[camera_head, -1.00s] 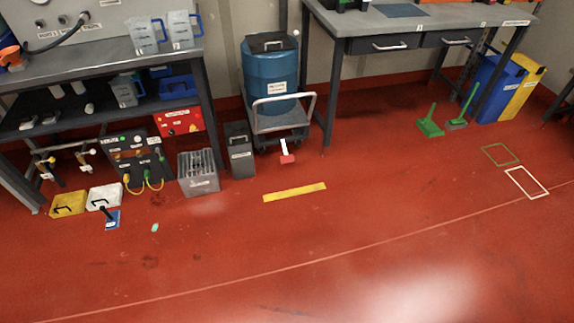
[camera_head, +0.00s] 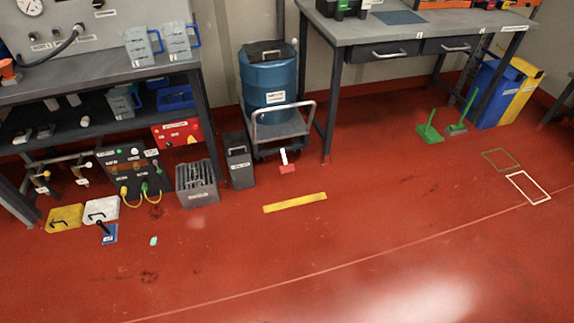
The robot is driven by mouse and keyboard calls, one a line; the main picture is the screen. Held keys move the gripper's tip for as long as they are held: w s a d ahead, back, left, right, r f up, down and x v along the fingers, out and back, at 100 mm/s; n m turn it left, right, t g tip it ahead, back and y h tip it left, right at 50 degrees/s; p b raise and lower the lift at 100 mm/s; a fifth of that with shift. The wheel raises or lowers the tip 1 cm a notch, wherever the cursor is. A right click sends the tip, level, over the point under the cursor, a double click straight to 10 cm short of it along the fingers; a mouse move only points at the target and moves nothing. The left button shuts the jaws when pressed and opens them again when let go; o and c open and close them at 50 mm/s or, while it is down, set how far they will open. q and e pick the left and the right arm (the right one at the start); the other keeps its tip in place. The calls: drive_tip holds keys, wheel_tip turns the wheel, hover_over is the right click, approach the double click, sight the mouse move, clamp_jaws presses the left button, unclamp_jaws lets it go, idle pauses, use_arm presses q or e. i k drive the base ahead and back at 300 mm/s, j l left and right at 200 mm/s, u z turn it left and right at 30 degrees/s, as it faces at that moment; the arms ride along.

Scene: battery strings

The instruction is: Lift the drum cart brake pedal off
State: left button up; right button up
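A blue drum (camera_head: 268,80) with a dark lid stands on a grey drum cart (camera_head: 283,127) between the two benches. The cart has a pale push handle (camera_head: 284,103) on its near side. A red brake pedal (camera_head: 287,169) with a white upright piece sits low at the front of the cart, close to the floor. Neither of my grippers is in view.
A yellow floor strip (camera_head: 295,202) lies in front of the cart. A dark grey canister (camera_head: 239,160) and a crate of plates (camera_head: 197,184) stand left of it. A bench (camera_head: 420,30) leg is close on the right. The red floor (camera_head: 350,255) in front is clear.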

sight(286, 167)
drive_tip(key=i+u, duration=0.15)
drive_tip(key=i, duration=0.35)
drive_tip(key=i+l+u, duration=0.15)
drive_tip(key=i, duration=0.4)
drive_tip(key=i+l+u, duration=0.1)
drive_tip(key=l, duration=0.3)
drive_tip(key=i+l+u, duration=0.1)
drive_tip(key=l, duration=0.25)
drive_tip(key=i+l+u, duration=0.1)
drive_tip(key=l, duration=0.3)
drive_tip(key=i+l+u, duration=0.1)
drive_tip(key=l, duration=0.35)
drive_tip(key=i+l+u, duration=0.1)
drive_tip(key=l, duration=0.3)
drive_tip(key=i, duration=0.1)
